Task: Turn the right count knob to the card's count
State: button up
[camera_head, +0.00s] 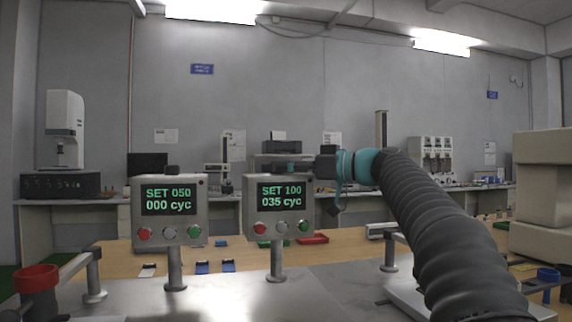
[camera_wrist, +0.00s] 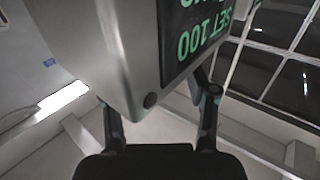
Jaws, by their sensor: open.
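The right counter box (camera_head: 250,212) stands on a post, its screen (camera_head: 282,195) reading SET 100 and 035 cyc. A dark knob-like piece (camera_head: 280,171) shows at its top edge, partly merged with my gripper (camera_head: 300,168). My gripper is open and reaches in from the right at the box's top. In the wrist view the box (camera_wrist: 115,50) appears upside down, with SET 100 on its screen (camera_wrist: 205,35) and my open fingers (camera_wrist: 158,98) on either side of its near corner. Whether they touch the knob cannot be told. No card count is readable.
The left counter box (camera_head: 143,215) reads SET 050 and 000 cyc, with a dark knob (camera_head: 172,169) on top. Both boxes carry red, pale and green buttons. A red cup-like fixture (camera_head: 37,278) stands at front left. The metal bench (camera_head: 235,300) is clear between the posts.

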jog(key=shift+w+a, duration=0.1)
jog(key=shift+a, duration=0.25)
grip_shut()
jog(key=shift+f, duration=0.1)
jog(key=shift+b, duration=0.3)
